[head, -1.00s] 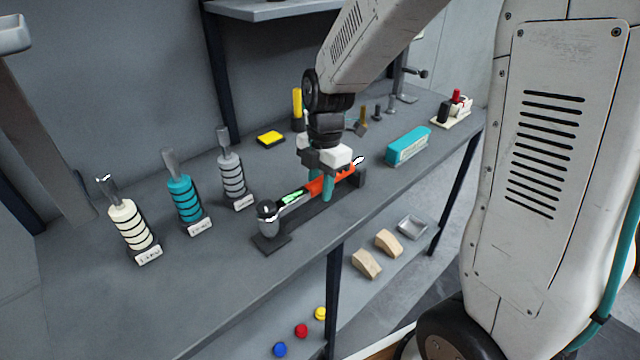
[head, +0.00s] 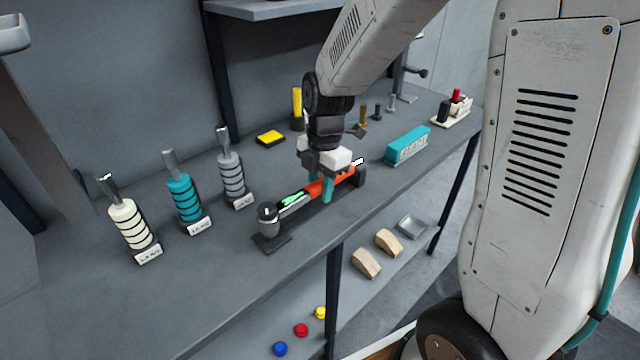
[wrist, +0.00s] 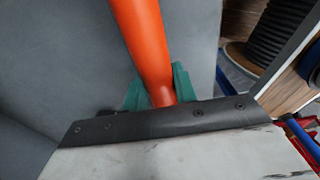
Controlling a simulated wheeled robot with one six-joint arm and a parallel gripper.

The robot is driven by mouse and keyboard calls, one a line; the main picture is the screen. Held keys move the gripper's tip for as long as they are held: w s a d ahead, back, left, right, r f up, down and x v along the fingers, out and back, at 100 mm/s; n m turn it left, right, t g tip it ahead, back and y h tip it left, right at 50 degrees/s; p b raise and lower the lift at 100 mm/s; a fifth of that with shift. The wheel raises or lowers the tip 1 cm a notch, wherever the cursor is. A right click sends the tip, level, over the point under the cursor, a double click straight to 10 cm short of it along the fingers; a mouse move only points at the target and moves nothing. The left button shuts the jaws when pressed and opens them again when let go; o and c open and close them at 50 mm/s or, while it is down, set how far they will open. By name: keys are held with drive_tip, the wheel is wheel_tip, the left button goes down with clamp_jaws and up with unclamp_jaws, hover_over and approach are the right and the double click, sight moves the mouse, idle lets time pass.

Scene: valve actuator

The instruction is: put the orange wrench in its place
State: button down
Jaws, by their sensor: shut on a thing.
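The orange wrench (head: 318,187) lies along a dark holder (head: 270,242) on the grey bench, its orange handle toward the right and its head end at the left. My gripper (head: 327,190) is above the holder with its teal fingers on either side of the orange handle, shut on it. In the wrist view the handle (wrist: 143,45) runs up from between the teal fingers (wrist: 160,88). The wrench looks low over the holder; I cannot tell whether it rests fully in it. A bright green part shows beside the handle.
A teal block (head: 407,146) stands right of the holder. Cream, teal and grey ringed cylinders (head: 130,225) stand at the left. A yellow block (head: 270,137) lies behind. Below, a shelf holds wooden blocks (head: 367,263), a tray (head: 411,227) and coloured knobs (head: 301,330). The bench front is clear.

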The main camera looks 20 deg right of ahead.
sight(321, 179)
drive_tip(key=shift+f, duration=0.8)
drive_tip(key=c, duration=1)
unclamp_jaws()
drive_tip(key=shift+c, duration=0.2)
drive_tip(key=shift+r, duration=0.1)
drive_tip(key=r, duration=0.7)
drive_tip(key=shift+w+d+r, duration=0.2)
drive_tip(key=shift+d+r, duration=0.1)
drive_tip(key=shift+d, duration=0.05)
